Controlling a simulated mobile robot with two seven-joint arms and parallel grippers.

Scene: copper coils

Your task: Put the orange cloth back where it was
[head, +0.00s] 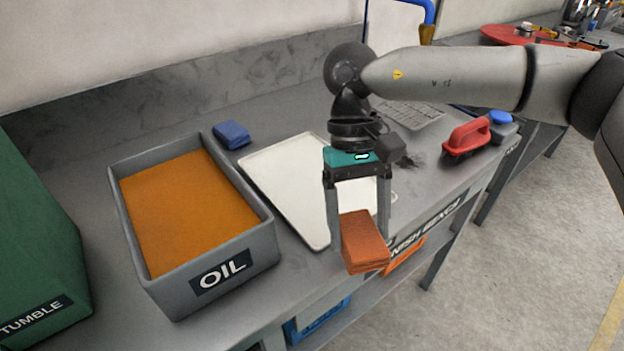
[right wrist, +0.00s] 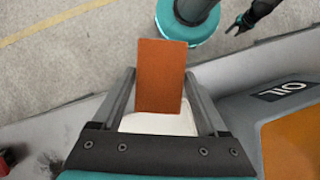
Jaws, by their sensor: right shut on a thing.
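The orange cloth (head: 364,241) is a folded block held between the fingers of my right gripper (head: 362,215), above the bench's front edge. It also shows in the right wrist view (right wrist: 161,75), between the two fingers of the right gripper (right wrist: 160,88). The gripper is shut on it. An orange item (head: 404,258) shows lower down, behind the held cloth, partly hidden by it. A dark and teal part at the top right of the right wrist view looks like my left gripper (right wrist: 243,22); its jaws are too small to judge.
On the bench (head: 300,262) are a grey OIL bin (head: 200,288) with orange contents, a blue cloth (head: 232,134), a white tray (head: 285,180) and a red-handled brush (head: 466,138). A green TUMBLE box (head: 40,240) stands at left. Floor (head: 540,230) is clear at right.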

